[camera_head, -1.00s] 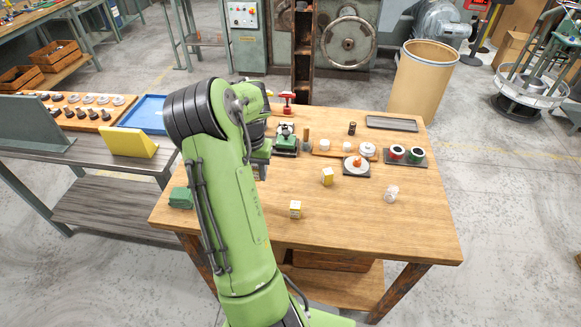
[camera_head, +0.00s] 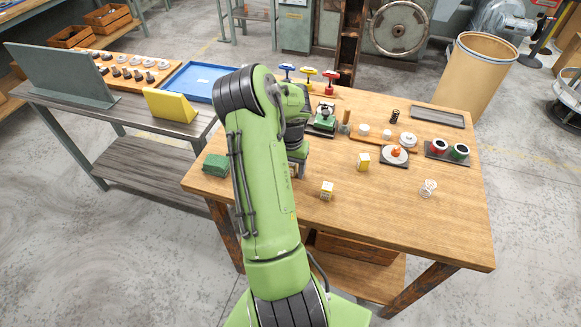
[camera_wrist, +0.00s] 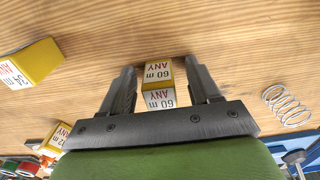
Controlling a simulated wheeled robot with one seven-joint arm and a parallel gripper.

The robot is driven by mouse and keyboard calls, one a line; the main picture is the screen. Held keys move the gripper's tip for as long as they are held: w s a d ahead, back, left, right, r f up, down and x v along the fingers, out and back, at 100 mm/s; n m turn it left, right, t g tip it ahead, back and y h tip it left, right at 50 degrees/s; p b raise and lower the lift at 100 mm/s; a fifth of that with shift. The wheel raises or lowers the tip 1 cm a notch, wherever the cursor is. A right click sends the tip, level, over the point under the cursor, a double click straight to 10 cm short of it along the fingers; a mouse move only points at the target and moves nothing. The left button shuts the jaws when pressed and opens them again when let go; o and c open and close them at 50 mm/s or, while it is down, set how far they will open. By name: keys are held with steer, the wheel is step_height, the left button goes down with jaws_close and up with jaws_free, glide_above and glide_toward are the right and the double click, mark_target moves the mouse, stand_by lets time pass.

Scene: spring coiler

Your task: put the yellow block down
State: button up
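In the wrist view, a yellow block (camera_wrist: 158,72) with white faces marked "60 m ANY" sits between the two fingers of my gripper (camera_wrist: 160,82). The fingers are apart, with a narrow gap on each side of the block. It appears to rest on the wooden table. In the head view, my gripper (camera_head: 298,168) is low over the table's left part, mostly behind my arm, and I cannot make out this block there. Another yellow block (camera_wrist: 30,64), marked "34 m ANY", lies at the wrist view's left; yellow blocks (camera_head: 327,189) also stand right of my gripper in the head view.
A wire spring (camera_wrist: 287,105) lies beside my gripper in the wrist view. A green block (camera_head: 216,165) is at the table's left edge. A second spring (camera_head: 428,187), a plate (camera_head: 395,152) and spools (camera_head: 460,151) are to the right. The table's front right is clear.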

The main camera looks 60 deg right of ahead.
steer(key=shift+r, duration=0.15)
step_height(320, 180, up, 12)
steer(key=p, duration=0.2)
steer(key=w+a+r+n+t, duration=0.2)
steer(key=w+a+r+n, duration=0.1)
steer(key=w+a+r, duration=0.6)
steer(key=a+r+n+t, duration=0.1)
steer(key=a+r+n, duration=0.15)
steer(key=a, duration=0.55)
steer(key=a+r+n, duration=0.2)
steer(key=a+n, duration=0.1)
steer(key=a, duration=0.4)
steer(key=s+a+r+n+t, duration=0.1)
steer(key=s+a+n+t, duration=0.1)
steer(key=s+a+n, duration=0.5)
steer(key=s+a, duration=0.4)
steer(key=a, duration=0.3)
steer(key=shift+s+a+n+t, duration=0.15)
steer(key=shift+s+n+t, duration=0.1)
steer(key=shift+n+t, duration=0.1)
steer(key=shift+r, duration=0.1)
